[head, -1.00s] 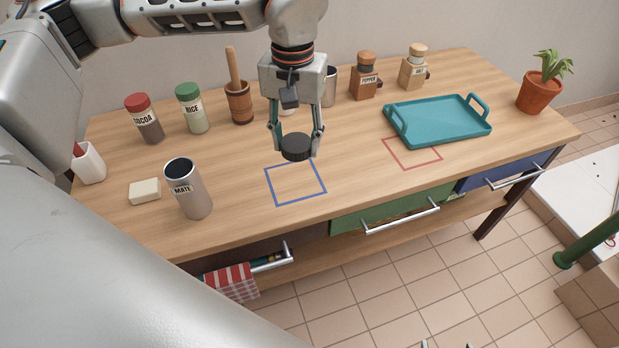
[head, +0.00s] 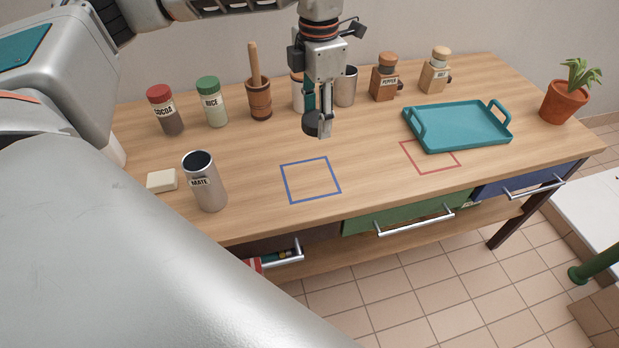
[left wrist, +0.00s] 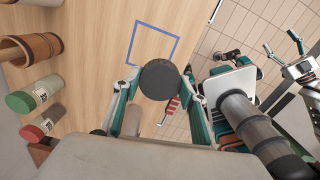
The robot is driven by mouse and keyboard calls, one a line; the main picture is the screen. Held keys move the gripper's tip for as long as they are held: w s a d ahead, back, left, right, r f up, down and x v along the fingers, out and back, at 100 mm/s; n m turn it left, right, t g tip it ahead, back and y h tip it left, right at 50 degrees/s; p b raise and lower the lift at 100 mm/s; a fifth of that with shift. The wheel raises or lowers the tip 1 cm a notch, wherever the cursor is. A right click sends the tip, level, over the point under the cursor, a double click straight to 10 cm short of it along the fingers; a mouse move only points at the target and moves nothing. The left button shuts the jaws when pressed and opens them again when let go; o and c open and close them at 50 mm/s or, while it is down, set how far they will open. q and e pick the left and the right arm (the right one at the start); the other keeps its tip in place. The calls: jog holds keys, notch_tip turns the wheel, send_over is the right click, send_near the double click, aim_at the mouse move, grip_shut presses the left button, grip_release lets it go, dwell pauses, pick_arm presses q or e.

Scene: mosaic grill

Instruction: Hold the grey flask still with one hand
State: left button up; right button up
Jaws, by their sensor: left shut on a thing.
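The grey flask (head: 209,190), labelled MATE, stands upright on the table at the left in the head view. Its top is open and dark inside, and no gripper touches it. My left gripper (head: 320,128) is shut on a round black lid (head: 311,124) and holds it above the table behind the blue square outline. The lid shows between the fingers in the left wrist view (left wrist: 159,79). My right gripper (left wrist: 290,50) seems to show at the right edge of the left wrist view, too small to tell its jaws; it is out of the head view.
A pale block (head: 162,181) lies left of the flask. Cocoa (head: 166,112) and rice (head: 211,104) jars, a wooden mortar (head: 259,100), pepper (head: 385,80) and salt (head: 434,73) mills stand behind. A teal tray (head: 460,128) lies right. The blue square (head: 311,198) is empty.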

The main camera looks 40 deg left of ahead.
pick_arm(q)
jog(key=n, duration=0.2)
jog(key=a+n, duration=0.1)
jog(key=n, duration=0.4)
jog(key=shift+w+a+r, duration=0.15)
jog(key=shift+w+a, duration=0.05)
jog(key=shift+w, duration=0.15)
jog(key=n, duration=0.2)
jog(key=a+n, duration=0.1)
jog(key=n, duration=0.2)
jog(key=shift+w+r, duration=0.1)
jog(key=shift+w, duration=0.1)
jog(key=shift+f+n, duration=0.2)
jog(key=shift+n, duration=0.2)
jog(key=b, duration=0.2)
send_over(310, 179)
notch_tip(310, 179, down, 14)
jog(key=shift+f, duration=0.9)
notch_tip(310, 179, down, 3)
jog(key=shift+f, duration=0.45)
pick_arm(e)
jog(key=shift+w+d+f, duration=0.25)
jog(key=shift+w+f, duration=0.1)
jog(key=shift+f, duration=0.05)
